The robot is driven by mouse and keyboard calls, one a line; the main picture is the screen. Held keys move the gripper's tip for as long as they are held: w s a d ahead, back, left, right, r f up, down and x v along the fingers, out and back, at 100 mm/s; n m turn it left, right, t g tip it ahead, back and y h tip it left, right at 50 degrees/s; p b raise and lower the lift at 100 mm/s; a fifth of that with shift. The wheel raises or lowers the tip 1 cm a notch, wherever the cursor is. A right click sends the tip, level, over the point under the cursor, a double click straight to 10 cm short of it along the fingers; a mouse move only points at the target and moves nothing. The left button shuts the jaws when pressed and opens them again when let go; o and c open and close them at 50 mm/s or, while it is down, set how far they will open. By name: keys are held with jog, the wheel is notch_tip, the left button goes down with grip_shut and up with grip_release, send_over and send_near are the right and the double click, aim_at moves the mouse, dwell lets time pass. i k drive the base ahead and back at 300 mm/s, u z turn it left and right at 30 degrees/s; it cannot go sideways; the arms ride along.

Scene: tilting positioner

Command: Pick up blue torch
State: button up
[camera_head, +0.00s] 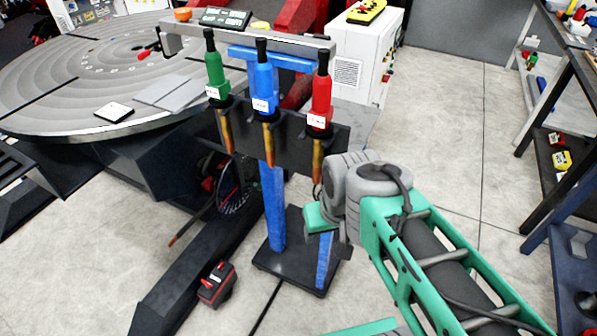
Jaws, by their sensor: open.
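The blue torch (264,84) stands upright in the middle slot of a dark rack (290,128), with a black top, a white label and a copper-coloured lower end hanging below. A green torch (215,72) is to its left and a red torch (321,98) to its right. My gripper (321,217), open and empty, is at the end of my green and grey arm, lower than the torches and right of the stand's blue post. Its fingers are hard to make out.
The stand has a blue post (273,205) on a dark base plate (290,262). A large round grey table (60,85) is at left. A white cabinet (362,62) stands behind, and a dark shelf (560,90) at right. A black and red box (217,285) lies on the floor.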

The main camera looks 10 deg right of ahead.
aim_at(266, 100)
jog(key=u, duration=0.5)
jog(key=k, duration=0.25)
jog(key=u, duration=1.5)
jog(key=i, duration=0.5)
